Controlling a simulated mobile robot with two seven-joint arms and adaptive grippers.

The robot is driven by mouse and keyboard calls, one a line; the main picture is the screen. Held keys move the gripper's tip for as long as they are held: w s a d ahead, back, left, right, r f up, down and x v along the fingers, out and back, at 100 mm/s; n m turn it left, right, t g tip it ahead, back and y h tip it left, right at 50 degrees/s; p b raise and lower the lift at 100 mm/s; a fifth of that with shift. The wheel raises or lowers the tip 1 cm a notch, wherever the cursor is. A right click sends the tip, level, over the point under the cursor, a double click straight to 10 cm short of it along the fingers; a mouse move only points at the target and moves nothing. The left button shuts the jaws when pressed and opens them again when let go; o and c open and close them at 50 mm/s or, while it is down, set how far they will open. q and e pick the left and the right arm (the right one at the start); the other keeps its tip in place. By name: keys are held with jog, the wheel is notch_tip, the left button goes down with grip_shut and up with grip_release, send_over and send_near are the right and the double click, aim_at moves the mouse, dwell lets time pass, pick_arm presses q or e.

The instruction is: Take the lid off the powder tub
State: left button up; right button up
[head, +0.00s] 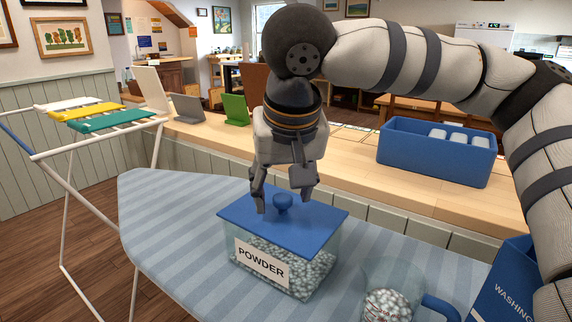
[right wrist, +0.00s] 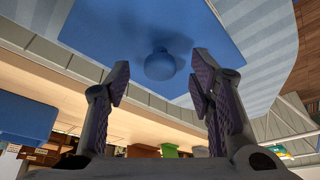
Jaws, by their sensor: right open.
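The powder tub (head: 287,266) is a clear box of pale pellets with a POWDER label, standing on the striped ironing board. Its flat blue lid (head: 315,223) lies on top and has a round blue knob (head: 283,201) in the middle. My right gripper (head: 284,203) points down over the lid, with its fingers apart on either side of the knob in the head view. In the right wrist view, the knob (right wrist: 160,64) shows beyond and between the open fingertips (right wrist: 160,82), with nothing held. Whether a finger touches the lid is unclear. My left gripper is not in view.
The ironing board (head: 170,215) has free room left of the tub. A clear jug (head: 388,290) with a blue handle and a blue WASHING box (head: 505,285) stand to the right. A blue bin (head: 435,155) is on the wooden counter behind. A drying rack (head: 100,115) stands left.

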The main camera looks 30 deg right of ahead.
jog(key=shift+w+d+f, duration=0.1)
jog(key=shift+w+f, duration=0.05)
jog(key=shift+f, duration=0.15)
grip_shut()
jog(key=c, duration=0.7)
grip_release()
jog(key=shift+c, duration=0.2)
grip_shut()
jog(key=shift+r, duration=0.1)
jog(key=shift+r, duration=1.05)
